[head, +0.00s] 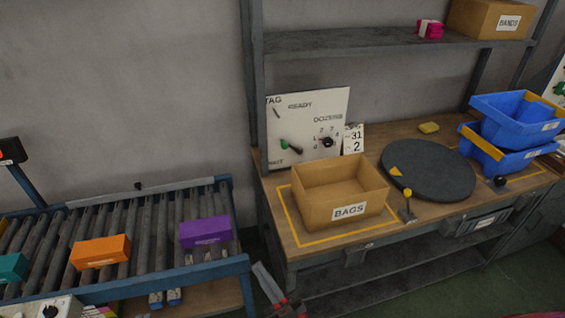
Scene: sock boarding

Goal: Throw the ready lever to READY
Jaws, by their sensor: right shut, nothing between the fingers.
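A white panel (330,98) stands at the back of the workbench, behind the bags box. It bears the printed words READY near its top and WAIT, partly cut off, near its lower left. A lever with a green handle (285,144) sits on the panel's lower left part, nearer WAIT than READY. A black knob (328,142) is on the panel's right, under DOZENS. My right gripper (259,267) is shut and empty at the bottom of the view, in front of the bench and well below the panel. My left gripper is not in view.
A cardboard BAGS box (318,207) stands on the bench before the panel. To its right are a dark round turntable (440,172) and blue bins (515,120). A shelf (340,42) crosses above. A roller conveyor (130,235) with coloured boxes is at left.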

